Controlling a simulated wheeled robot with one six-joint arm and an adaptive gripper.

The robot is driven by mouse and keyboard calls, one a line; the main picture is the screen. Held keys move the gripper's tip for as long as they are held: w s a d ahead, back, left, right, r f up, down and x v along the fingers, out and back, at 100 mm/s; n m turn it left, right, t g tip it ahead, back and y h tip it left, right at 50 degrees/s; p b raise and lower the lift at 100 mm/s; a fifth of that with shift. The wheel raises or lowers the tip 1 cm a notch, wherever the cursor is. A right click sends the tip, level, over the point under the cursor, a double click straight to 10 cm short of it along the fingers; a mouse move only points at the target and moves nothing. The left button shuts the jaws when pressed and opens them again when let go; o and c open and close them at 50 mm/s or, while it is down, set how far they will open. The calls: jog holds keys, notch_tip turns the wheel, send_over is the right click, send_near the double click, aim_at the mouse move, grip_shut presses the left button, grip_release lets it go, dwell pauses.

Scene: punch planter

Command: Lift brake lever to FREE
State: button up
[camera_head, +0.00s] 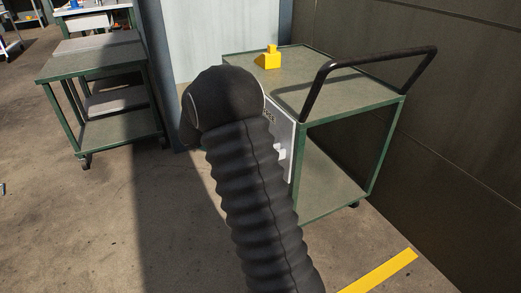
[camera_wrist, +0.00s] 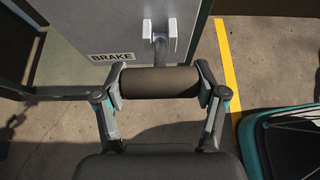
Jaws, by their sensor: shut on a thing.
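The brake lever's dark cylindrical grip (camera_wrist: 160,82) lies crosswise between the fingers of my gripper (camera_wrist: 161,84) in the wrist view. The fingers are shut on its two ends. A short stem runs from the grip to a pale bracket (camera_wrist: 149,31) on a grey panel (camera_wrist: 95,28) marked BRAKE. No FREE mark is legible. In the head view the panel (camera_head: 284,132) is on the near side of the green-framed cart (camera_head: 350,112), with part of the pale bracket (camera_head: 280,152) showing. My arm hides the lever and gripper there.
The cart has a black push handle (camera_head: 371,57) and a yellow block (camera_head: 268,59) on top. A dark wall (camera_head: 470,120) stands close to its right. Another green-framed cart (camera_head: 98,62) stands at left. A yellow floor line (camera_head: 382,272) runs in front.

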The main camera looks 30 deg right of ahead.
jog(key=shift+d+r, duration=0.3)
jog(key=o, duration=1.4)
jog(key=shift+o, duration=1.4)
jog(key=shift+s+d, duration=0.1)
jog(key=shift+d, duration=0.15)
jog(key=shift+a+f, duration=0.1)
jog(key=shift+a, duration=0.5)
jog(key=v, duration=1.1)
jog(key=shift+a+r, duration=0.2)
jog(key=shift+r, duration=0.05)
jog(key=shift+w, duration=0.2)
